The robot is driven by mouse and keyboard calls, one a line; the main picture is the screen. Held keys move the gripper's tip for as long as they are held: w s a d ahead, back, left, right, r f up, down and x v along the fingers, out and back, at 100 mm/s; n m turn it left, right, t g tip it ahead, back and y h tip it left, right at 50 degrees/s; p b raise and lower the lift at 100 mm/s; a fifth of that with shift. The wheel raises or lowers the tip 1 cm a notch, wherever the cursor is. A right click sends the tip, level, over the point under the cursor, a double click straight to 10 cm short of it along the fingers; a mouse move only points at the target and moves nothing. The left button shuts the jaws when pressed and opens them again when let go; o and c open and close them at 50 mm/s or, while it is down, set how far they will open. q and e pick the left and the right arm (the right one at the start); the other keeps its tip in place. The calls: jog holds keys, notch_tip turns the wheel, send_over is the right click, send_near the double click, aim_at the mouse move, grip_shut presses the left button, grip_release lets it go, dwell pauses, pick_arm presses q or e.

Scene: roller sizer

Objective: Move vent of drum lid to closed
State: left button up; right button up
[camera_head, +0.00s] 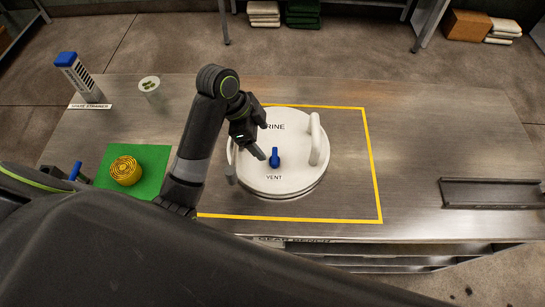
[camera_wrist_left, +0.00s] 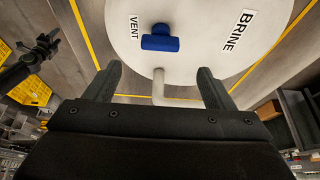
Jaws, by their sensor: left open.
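The white drum lid (camera_head: 262,183) lies on the bench, marked BRINE and VENT. Its blue vent (camera_head: 275,158) stands near the middle of the lid, just above the VENT label; its grip runs roughly front to back. A white curved handle (camera_head: 318,140) rises to its right. My left gripper (camera_head: 246,168) is open and empty over the left part of the lid, just left of the vent. In the left wrist view the vent (camera_wrist_left: 160,42) lies beyond the gap between the open fingertips (camera_wrist_left: 160,75), apart from them. The right gripper does not show clearly.
A yellow tape frame (camera_head: 374,180) surrounds the lid. A yellow round part (camera_head: 126,170) sits on a green mat (camera_head: 152,158). A blue-capped strainer (camera_head: 80,77) and a white cup (camera_head: 149,85) stand at the back left. A dark tray (camera_head: 490,193) lies right. The bench between is clear.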

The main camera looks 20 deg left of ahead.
aim_at(274, 155)
pick_arm(q)
jog(key=b+x, duration=0.1)
jog(key=x, duration=0.2)
jog(key=shift+a+b, duration=0.1)
jog(key=shift+b, duration=0.3)
jog(key=x, duration=0.4)
jog(key=shift+d+f, duration=0.25)
jog(key=shift+w+d+f, duration=0.1)
jog(key=shift+d+f, duration=0.05)
jog(key=shift+f, duration=0.25)
jog(key=c, duration=1)
